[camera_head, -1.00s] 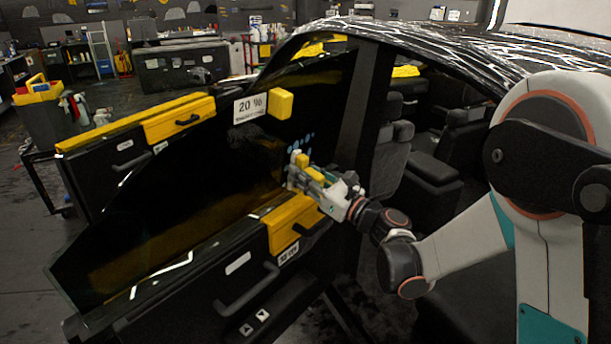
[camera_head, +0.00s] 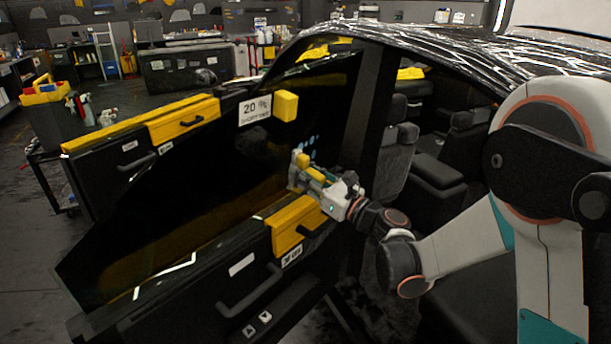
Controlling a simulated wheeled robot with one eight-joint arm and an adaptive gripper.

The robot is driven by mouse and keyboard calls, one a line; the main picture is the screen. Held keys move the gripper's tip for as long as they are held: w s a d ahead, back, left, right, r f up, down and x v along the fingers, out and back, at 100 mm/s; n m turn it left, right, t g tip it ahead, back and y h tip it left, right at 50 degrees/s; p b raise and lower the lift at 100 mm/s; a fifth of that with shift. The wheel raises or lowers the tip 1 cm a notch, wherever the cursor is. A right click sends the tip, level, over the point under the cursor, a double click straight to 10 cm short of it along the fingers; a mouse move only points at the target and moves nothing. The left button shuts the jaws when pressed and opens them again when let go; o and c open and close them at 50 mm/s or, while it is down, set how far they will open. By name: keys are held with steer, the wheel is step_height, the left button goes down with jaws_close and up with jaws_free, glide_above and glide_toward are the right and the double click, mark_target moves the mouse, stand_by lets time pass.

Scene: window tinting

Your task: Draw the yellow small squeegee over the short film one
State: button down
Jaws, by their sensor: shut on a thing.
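My gripper (camera_head: 301,172) is shut on a small yellow piece, which looks like the small squeegee (camera_head: 303,159), at the right part of the dark door window. The short film (camera_head: 215,165) appears as a dark sheet on that window; its exact edges are hard to tell from the glass. A white label (camera_head: 254,108) reading "20 %" with a smaller line, apparently "SHORT ONE", is at its top. Small blue spots (camera_head: 310,143) show on the window just above and right of the squeegee. The gripper hides part of the window, and I cannot tell whether the squeegee touches the film.
A yellow block (camera_head: 286,106) sits on the window right of the label. Yellow handled pieces rest on the near door (camera_head: 293,224) and the rear door panel (camera_head: 184,119). The car's dark pillar (camera_head: 362,130) rises right of the window. A cart with bottles (camera_head: 78,112) stands far left.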

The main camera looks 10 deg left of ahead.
mark_target(337, 143)
steer(key=shift+w+d+b, duration=0.15)
steer(key=shift+w+d, duration=1.4)
steer(key=shift+w, duration=1.15)
steer(key=shift+w+d+b, duration=0.2)
steer(key=shift+w+d, duration=1.35)
steer(key=shift+w, duration=1.15)
steer(key=shift+w+d+b, duration=0.15)
steer(key=shift+w+d, duration=1.4)
steer(key=shift+w, duration=1.15)
steer(key=b+v, duration=0.1)
steer(key=v, duration=0.5)
